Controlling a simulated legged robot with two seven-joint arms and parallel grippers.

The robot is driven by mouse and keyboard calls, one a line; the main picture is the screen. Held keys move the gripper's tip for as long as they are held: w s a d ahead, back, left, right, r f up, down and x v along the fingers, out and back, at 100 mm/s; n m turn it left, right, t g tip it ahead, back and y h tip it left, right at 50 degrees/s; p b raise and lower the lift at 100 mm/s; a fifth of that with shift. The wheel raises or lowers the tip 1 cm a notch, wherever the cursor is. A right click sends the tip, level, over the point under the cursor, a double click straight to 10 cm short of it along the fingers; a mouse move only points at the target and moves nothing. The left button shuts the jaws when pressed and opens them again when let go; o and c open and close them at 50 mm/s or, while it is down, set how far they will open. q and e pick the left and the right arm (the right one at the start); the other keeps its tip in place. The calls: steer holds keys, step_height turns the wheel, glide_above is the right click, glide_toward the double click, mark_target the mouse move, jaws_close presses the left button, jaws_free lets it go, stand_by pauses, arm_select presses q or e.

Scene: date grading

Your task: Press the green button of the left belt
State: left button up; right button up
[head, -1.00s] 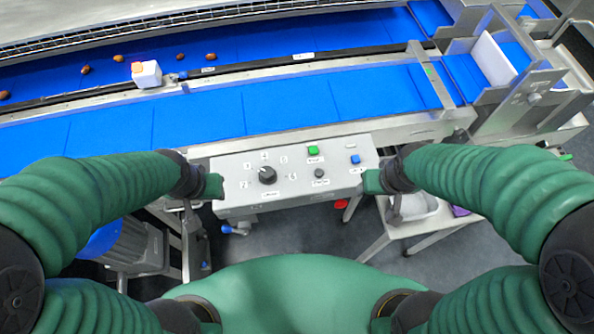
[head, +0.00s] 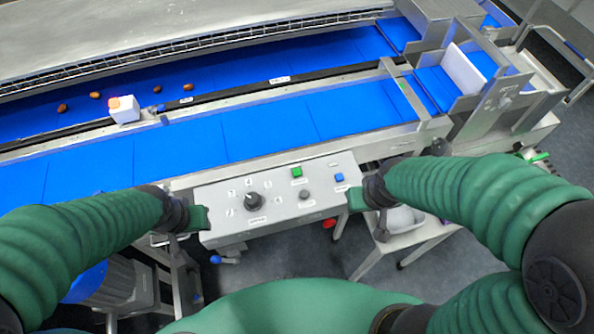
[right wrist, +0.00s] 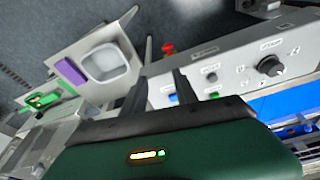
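A grey control box (head: 222,197) stands at the front of the near blue belt (head: 180,147). It carries a green button (head: 296,171), which also shows in the right wrist view (right wrist: 214,96). Which belt the button belongs to, I cannot tell. My left gripper (head: 198,217) is at the box's left end; whether it is open is not clear. My right gripper (head: 357,199) is at the box's right end, apart from the green button. In the right wrist view its two dark fingers (right wrist: 159,94) are apart with nothing between them.
The box also has a black knob (head: 254,201), a small dark button (head: 304,194), a blue button (head: 339,178) and a red knob (head: 329,223) below. Several dates (head: 157,89) lie on the far belt (head: 225,75). A side table (head: 408,243) stands right.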

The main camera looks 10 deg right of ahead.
jaws_close()
stand_by(1.4)
